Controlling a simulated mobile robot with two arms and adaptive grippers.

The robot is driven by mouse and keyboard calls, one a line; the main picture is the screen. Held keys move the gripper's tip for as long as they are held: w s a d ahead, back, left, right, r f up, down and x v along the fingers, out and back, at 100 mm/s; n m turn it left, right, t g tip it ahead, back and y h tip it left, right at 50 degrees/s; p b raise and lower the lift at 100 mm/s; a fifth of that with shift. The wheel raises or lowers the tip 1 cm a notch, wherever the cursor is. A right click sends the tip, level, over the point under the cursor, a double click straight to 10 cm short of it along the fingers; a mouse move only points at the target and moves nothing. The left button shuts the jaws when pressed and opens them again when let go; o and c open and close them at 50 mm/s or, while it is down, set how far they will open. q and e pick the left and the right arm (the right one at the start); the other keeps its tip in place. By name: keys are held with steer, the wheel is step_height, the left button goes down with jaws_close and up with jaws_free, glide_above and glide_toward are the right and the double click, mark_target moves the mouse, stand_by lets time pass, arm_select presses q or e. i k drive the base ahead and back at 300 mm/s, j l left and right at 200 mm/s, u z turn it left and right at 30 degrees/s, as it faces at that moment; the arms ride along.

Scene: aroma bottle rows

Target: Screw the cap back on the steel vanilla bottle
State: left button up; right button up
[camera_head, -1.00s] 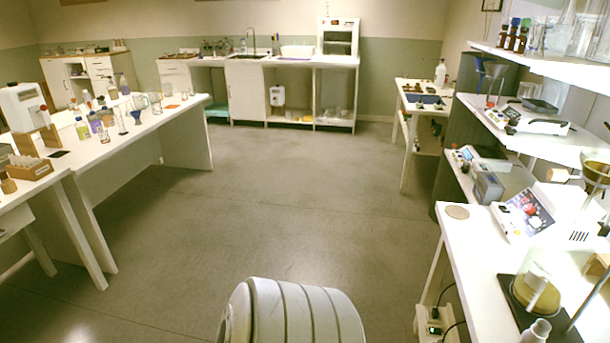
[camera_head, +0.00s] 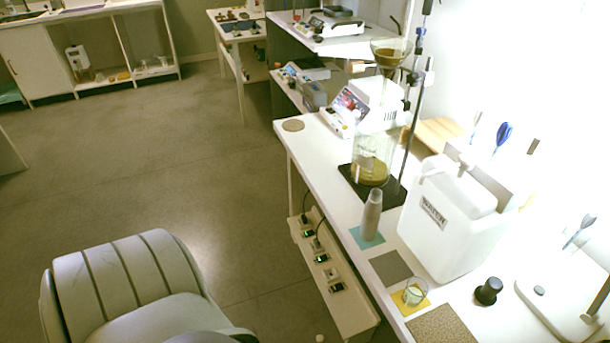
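A tall pale grey bottle-like vessel (camera_head: 371,217) stands upright on a small teal mat (camera_head: 367,238) near the front edge of the right-hand bench. It may be the steel vanilla bottle, but I can read no label on it, and I cannot tell whether its top is open. A small black cap-like piece (camera_head: 488,291) stands on the same bench, to the right of a glass beaker. I cannot tell whether it is the bottle's cap. Neither of my grippers is in view.
The white bench (camera_head: 335,185) carries a white water tank (camera_head: 447,222), a ring stand with a glass flask (camera_head: 372,162), a beaker (camera_head: 413,293) on a yellow mat and a brown mat (camera_head: 443,328). A power strip (camera_head: 322,262) hangs below. The floor at left (camera_head: 150,170) is clear.

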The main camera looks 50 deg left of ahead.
mark_target(372, 208)
steer(key=k+j+u, duration=0.2)
steer(key=k+u, duration=0.2)
steer(key=k+j+u, duration=0.3)
steer(key=u, duration=0.15)
steer(key=k, duration=0.05)
